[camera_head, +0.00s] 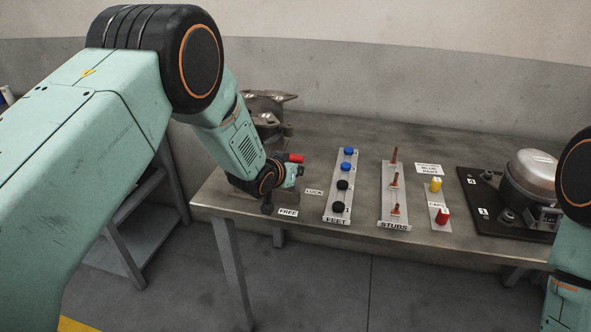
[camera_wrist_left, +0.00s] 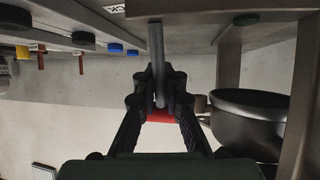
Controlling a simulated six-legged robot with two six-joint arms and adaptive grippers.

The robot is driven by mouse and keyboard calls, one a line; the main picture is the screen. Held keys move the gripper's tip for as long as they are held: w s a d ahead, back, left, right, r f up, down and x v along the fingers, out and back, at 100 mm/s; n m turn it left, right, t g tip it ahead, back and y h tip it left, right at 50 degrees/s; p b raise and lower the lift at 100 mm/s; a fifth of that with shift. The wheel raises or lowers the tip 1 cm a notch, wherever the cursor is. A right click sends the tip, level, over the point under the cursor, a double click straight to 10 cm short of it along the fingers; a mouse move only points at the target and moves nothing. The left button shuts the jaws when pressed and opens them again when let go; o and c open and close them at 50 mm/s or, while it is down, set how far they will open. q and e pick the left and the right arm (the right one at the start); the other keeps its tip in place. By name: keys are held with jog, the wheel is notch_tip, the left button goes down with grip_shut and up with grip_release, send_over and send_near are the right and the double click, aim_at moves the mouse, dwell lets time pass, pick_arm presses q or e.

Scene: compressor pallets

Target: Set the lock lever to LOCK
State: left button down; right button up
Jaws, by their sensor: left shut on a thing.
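The lock lever shows in the head view as a red grip (camera_head: 295,158) beside my left gripper, at the near left of the bench. The rest of the lever is hidden there by the gripper. In the left wrist view a grey rod (camera_wrist_left: 156,55) runs between the fingers, with red (camera_wrist_left: 160,116) behind them. My left gripper (camera_head: 288,182) is shut on the lever; its fingers (camera_wrist_left: 157,88) close around the rod. The LOCK label (camera_head: 314,191) lies right of the gripper and the FREE label (camera_head: 288,211) below it. I cannot tell the lever's exact setting.
A grey metal fixture (camera_head: 268,108) stands behind the gripper. The FEET strip (camera_head: 331,212) with blue and black feet, the STUBS strip (camera_head: 387,215) and yellow and red caps (camera_head: 442,216) stand to the right. A compressor (camera_head: 530,180) sits on a dark plate at far right.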

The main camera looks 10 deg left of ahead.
pick_arm(q)
jog(key=shift+a, duration=0.1)
dwell(0.4)
jog(key=c, duration=1.4)
grip_release()
jog(key=shift+a, duration=0.1)
jog(key=shift+s, duration=0.1)
jog(key=v, duration=1.2)
